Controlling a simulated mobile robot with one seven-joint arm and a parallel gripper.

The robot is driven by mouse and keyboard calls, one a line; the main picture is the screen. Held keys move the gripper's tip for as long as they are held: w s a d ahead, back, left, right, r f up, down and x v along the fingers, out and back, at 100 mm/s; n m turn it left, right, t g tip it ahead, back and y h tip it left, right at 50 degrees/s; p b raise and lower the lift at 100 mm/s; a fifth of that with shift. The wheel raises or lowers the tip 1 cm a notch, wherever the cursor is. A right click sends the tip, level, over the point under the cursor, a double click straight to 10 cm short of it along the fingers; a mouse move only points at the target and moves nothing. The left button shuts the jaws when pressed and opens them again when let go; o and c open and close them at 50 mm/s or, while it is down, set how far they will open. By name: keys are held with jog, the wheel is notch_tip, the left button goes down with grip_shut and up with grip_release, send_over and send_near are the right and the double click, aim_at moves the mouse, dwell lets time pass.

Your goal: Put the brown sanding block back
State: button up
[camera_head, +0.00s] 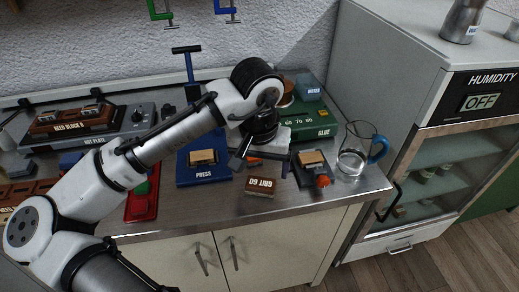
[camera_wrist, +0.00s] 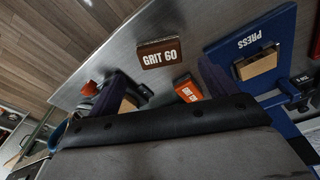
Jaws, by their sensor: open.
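The brown sanding block labelled GRIT 60 (camera_head: 260,187) lies on the steel worktop near its front edge. It also shows in the wrist view (camera_wrist: 160,53), with bare worktop around it. My gripper (camera_head: 261,168) is open and sits just behind the brown block, apart from it in the picture. An orange block (camera_wrist: 188,88) with a partly hidden GRIT label lies between and below my fingers. Only a bit of it shows in the head view (camera_head: 254,161). I cannot make out an empty place for the brown block.
A blue PRESS base (camera_head: 205,175) stands left of my gripper. A dark device with a wooden block and red knob (camera_head: 311,170) stands right. Behind are the green GLUE unit (camera_head: 312,118) and, further right, a glass jug (camera_head: 352,160). The humidity cabinet (camera_head: 430,170) borders the worktop.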

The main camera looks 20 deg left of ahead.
aim_at(259, 188)
notch_tip(259, 188, up, 6)
jog(key=shift+s+r, duration=0.25)
jog(key=shift+s, duration=0.15)
jog(key=shift+d, duration=0.1)
jog(key=shift+c, duration=0.3)
dwell(1.6)
